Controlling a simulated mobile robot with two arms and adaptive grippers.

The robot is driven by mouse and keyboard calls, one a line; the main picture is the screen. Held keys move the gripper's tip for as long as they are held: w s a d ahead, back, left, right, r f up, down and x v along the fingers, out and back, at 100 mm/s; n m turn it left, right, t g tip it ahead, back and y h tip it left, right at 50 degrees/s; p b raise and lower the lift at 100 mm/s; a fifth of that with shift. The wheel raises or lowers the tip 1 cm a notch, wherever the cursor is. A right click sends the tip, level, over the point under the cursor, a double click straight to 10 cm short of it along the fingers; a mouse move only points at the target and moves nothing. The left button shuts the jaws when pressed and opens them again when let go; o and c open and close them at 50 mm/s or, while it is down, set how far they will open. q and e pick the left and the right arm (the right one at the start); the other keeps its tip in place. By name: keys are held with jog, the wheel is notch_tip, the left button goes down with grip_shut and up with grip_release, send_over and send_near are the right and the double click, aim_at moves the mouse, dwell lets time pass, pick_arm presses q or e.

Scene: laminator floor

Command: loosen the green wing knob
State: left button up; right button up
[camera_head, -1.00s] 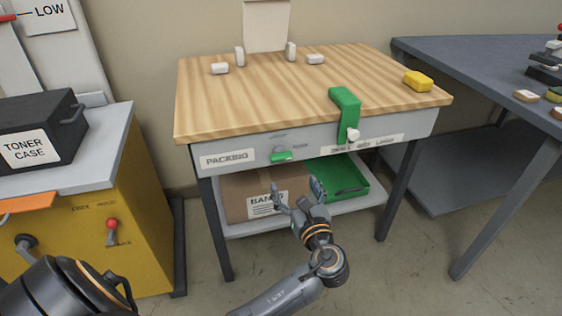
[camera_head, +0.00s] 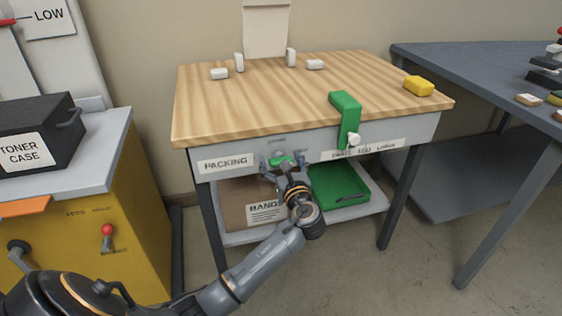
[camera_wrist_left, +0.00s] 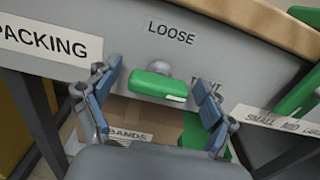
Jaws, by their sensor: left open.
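The green wing knob (camera_head: 281,161) is on the front panel of the wooden-topped packing table. In the left wrist view the green wing knob (camera_wrist_left: 158,88) lies roughly level on a grey round hub, under the word LOOSE. A second word below right of it is partly hidden by a finger. My left gripper (camera_head: 284,163) is in front of the knob, its fingers open on either side of it. In the left wrist view the fingers of my left gripper (camera_wrist_left: 154,90) stand apart from the knob, with gaps on both sides. My right gripper is not in view.
A green clamp-like bracket (camera_head: 346,115) with a white knob (camera_head: 354,139) hangs over the table edge to the right. Below, a cardboard box (camera_head: 240,205) and a green tray (camera_head: 342,190) sit on the shelf. A yellow block (camera_head: 418,86) lies on the tabletop (camera_head: 260,105).

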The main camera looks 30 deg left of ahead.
pick_arm(q)
jog(key=c, duration=1.2)
jog(key=shift+o, duration=0.2)
